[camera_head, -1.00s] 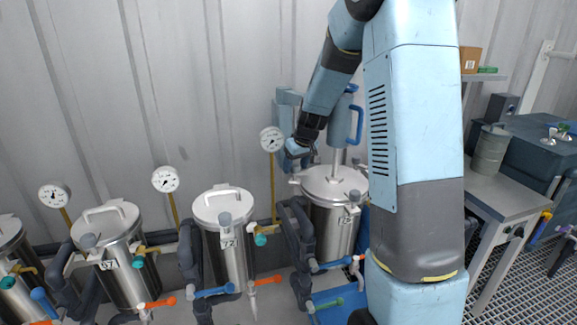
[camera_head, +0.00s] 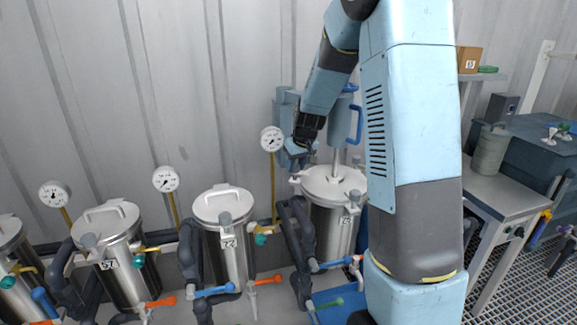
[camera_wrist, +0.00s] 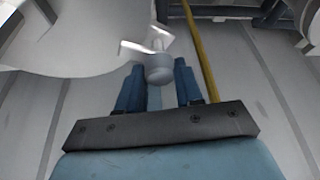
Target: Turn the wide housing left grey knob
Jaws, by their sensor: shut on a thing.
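The wide housing (camera_head: 334,215) is a broad steel vessel with a pale round lid, partly behind my arm in the head view. Its lid fills the upper left of the wrist view (camera_wrist: 70,35). The left grey knob (camera_wrist: 160,68) is a short round grey piece with a pale bracket behind it, at the lid's edge. My gripper (camera_wrist: 159,75) has its two blue fingers on either side of this knob, shut on it. In the head view my gripper (camera_head: 298,160) is at the left edge of the lid, and the knob is mostly hidden there.
Narrower steel vessels (camera_head: 225,245) stand in a row to the left, with gauges (camera_head: 166,179) on yellow stems and coloured valve handles (camera_head: 270,280). A yellow stem (camera_wrist: 202,50) runs close to my gripper in the wrist view. A grey table (camera_head: 510,195) stands right.

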